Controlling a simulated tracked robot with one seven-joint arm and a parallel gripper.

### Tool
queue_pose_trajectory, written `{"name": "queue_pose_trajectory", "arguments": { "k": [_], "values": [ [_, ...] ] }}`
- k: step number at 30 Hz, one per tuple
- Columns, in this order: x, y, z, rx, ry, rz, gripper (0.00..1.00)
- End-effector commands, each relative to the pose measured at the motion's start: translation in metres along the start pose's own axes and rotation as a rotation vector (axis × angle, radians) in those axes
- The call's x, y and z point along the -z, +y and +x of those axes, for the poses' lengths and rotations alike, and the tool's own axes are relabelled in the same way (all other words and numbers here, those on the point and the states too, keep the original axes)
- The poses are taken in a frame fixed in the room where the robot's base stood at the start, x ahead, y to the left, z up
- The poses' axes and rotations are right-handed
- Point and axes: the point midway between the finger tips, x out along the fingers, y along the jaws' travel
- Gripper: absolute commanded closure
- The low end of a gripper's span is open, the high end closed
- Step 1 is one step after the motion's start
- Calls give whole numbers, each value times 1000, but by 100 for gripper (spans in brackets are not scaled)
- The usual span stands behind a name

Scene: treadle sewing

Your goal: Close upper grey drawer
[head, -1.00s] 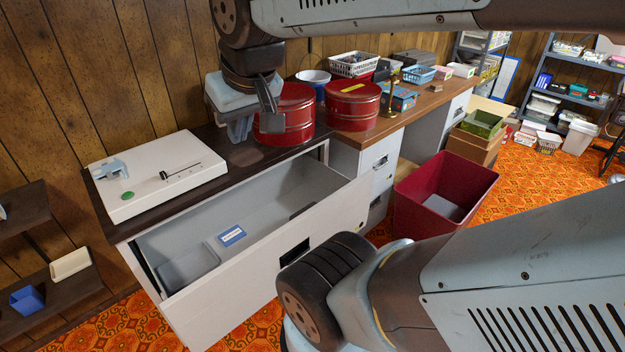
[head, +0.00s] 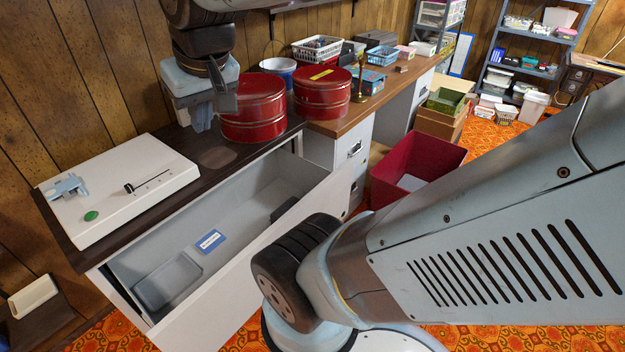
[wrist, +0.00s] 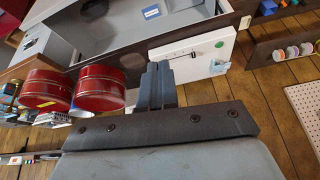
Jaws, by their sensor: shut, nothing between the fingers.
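The upper grey drawer (head: 226,303) is pulled far out of the cabinet below the dark wooden top. Inside it lie a grey tray (head: 168,280) and a blue-and-white labelled item (head: 210,241). The drawer interior also shows at the top of the wrist view (wrist: 178,20). My gripper (head: 213,118) is above the dark top, left of the front red tin, apart from the drawer. In the wrist view my gripper (wrist: 158,84) has its fingers together with nothing between them. My arm hides the right part of the drawer front.
Two red tins (head: 254,108) (head: 323,92) stand right of my gripper. A white panel device (head: 120,190) lies on the dark top (head: 219,157) at left. A dark red bin (head: 418,165) stands on the floor beyond the drawer. Orange carpet lies in front.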

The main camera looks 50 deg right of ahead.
Motion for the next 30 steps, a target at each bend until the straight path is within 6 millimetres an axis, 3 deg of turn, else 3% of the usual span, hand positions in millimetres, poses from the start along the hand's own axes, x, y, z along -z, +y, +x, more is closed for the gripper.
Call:
{"name": "queue_pose_trajectory", "arguments": {
  "k": [15, 23, 30],
  "values": [
    [32, 71, 93, 64, -336, 504, 100],
    [33, 123, 141, 151, -465, 788, 100],
    [22, 177, 184, 265, -553, 1061, 100]
  ]
}}
